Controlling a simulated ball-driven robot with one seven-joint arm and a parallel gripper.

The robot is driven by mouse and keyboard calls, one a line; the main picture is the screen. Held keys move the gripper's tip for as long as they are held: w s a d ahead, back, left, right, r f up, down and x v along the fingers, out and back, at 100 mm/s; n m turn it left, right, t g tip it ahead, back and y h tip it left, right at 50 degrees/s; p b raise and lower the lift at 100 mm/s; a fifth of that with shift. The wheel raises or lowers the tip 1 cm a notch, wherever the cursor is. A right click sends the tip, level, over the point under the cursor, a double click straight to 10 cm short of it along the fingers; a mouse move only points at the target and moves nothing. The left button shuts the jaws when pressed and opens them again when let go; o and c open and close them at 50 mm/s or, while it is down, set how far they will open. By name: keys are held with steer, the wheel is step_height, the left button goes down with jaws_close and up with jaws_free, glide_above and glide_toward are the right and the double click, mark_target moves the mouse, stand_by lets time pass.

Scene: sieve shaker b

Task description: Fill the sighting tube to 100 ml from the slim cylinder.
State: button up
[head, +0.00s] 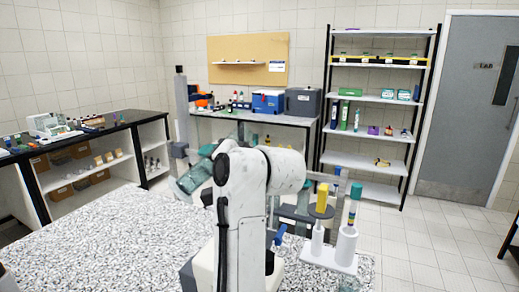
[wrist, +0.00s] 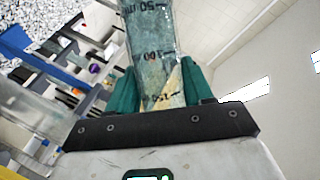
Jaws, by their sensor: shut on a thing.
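My gripper (wrist: 160,88) has its green fingers shut on both sides of a clear graduated cylinder, which I take to be the slim cylinder (wrist: 152,50). Its dark marks read 50, 100 and 150, with 50 farthest from my palm. I cannot make out a liquid level in it. Another clear, blurred body (wrist: 32,108) shows at the left of the wrist view; I cannot tell whether it is the sighting tube.
A speckled worktop (head: 95,235) fills the front left. A back bench holds a blue box (head: 268,101).

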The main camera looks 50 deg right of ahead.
steer(key=shift+w+a+r+m+t+y+b, duration=0.15)
steer(key=shift+r+m+t+b, duration=0.15)
steer(key=shift+r+m, duration=0.2)
steer(key=shift+s+a+r+m+t+y+b, duration=0.1)
steer(key=shift+r+m+t+y+b, duration=0.1)
steer(key=shift+r+m+b, duration=0.25)
steer(key=shift+w+a+r+m+t+y+b, duration=0.15)
steer(key=shift+r+m+t+b, duration=0.1)
steer(key=shift+r+m, duration=0.3)
stand_by(2.4)
steer(key=shift+s+d+r+m+t, duration=0.15)
steer(key=shift+r+m+t, duration=0.1)
steer(key=shift+r+m, duration=0.3)
steer(key=shift+d+r+m+t, duration=0.2)
steer(key=shift+r+m, duration=0.25)
steer(key=shift+r, duration=0.2)
stand_by(2.9)
